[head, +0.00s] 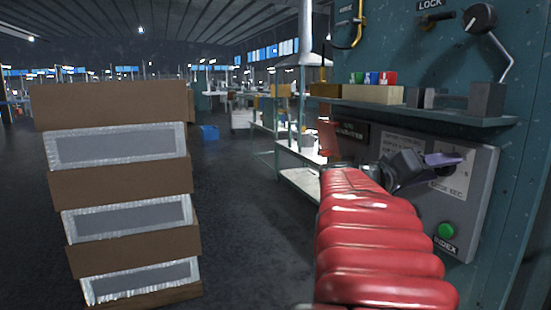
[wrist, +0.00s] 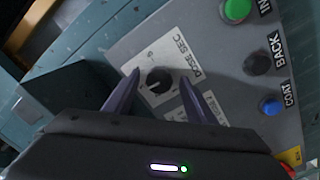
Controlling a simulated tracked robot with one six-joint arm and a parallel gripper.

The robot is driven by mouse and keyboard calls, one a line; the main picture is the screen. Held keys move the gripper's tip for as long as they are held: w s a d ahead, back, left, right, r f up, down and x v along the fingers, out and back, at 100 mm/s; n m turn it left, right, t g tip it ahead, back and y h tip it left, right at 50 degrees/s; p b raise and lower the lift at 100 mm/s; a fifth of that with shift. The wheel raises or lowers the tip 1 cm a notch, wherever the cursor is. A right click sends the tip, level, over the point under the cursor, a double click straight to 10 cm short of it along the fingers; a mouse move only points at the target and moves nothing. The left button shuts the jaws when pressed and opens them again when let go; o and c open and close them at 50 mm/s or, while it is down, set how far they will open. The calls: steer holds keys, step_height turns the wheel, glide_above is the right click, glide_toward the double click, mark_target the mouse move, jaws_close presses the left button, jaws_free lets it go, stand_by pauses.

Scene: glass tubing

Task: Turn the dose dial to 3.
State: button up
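The dose dial is a small round black knob (wrist: 158,81) on a white plate marked DOSE SEC in the wrist view. The plate (head: 452,196) also shows in the head view, on the grey panel, with the knob hidden there by my gripper. The dial's setting is too small to read. My gripper (wrist: 161,76) is open, with one dark finger to each side of the knob and visible gaps between. Whether the tips reach the knob's depth I cannot tell. In the head view my gripper (head: 447,160) is in front of the plate.
A green INDEX button (head: 446,230) is below the plate. In the wrist view, a black BACK knob (wrist: 257,64) and a blue button (wrist: 269,106) sit to the right. A shelf (head: 430,113) with blocks juts out above the panel. Stacked boxes (head: 115,105) stand at left.

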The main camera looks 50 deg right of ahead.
steer(key=c, duration=1)
steer(key=shift+f+n, duration=0.1)
steer(key=shift+n, duration=0.6)
steer(key=o, duration=1)
steer(key=shift+o, duration=0.2)
steer(key=shift+w+a, duration=0.1)
steer(key=shift+a, duration=0.05)
steer(key=v, duration=1.3)
steer(key=shift+a, duration=0.25)
steer(key=shift+w, duration=0.15)
